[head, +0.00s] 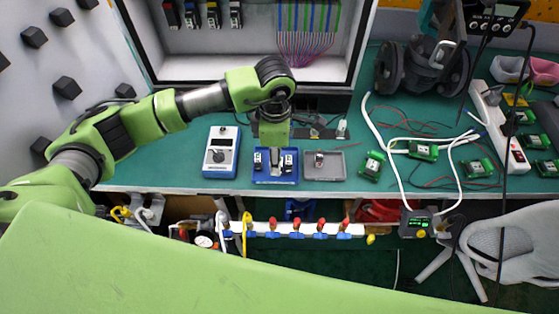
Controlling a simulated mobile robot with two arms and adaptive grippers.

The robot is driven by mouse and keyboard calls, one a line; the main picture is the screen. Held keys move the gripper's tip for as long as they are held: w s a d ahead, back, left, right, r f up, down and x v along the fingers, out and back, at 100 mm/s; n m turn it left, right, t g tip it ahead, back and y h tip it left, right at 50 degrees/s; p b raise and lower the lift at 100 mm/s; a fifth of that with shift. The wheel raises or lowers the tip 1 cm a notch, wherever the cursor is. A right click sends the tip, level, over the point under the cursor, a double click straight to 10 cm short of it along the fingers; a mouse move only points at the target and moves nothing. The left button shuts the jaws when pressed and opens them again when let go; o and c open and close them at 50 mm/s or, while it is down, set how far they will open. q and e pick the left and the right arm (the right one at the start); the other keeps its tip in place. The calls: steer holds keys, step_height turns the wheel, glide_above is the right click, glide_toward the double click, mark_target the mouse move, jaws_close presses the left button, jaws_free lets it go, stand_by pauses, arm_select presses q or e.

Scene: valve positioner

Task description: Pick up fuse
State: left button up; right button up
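A blue tray (275,181) stands near the front edge of the green bench top. My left gripper (273,162) points down over it, below the green wrist. Small black-and-white pieces show on both sides of the gripper's tip; I cannot tell which are fuses and which are finger parts. The wrist hides the middle of the tray, so the finger opening and any hold on a fuse are unclear. A grey tray (338,175) just to the right holds one small dark-and-white piece (319,159), possibly a fuse. My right gripper is not in view.
A blue-and-white meter (221,152) lies left of the blue tray. Green circuit boards (372,165), white cables and a power strip (498,125) fill the right side. An open cabinet (250,75) stands behind. A white chair (515,245) is at lower right.

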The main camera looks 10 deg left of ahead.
arm_select(q)
step_height(320, 180, down, 2)
steer(key=shift+c, duration=0.4)
steer(key=c, duration=0.5)
steer(key=shift+r, duration=0.15)
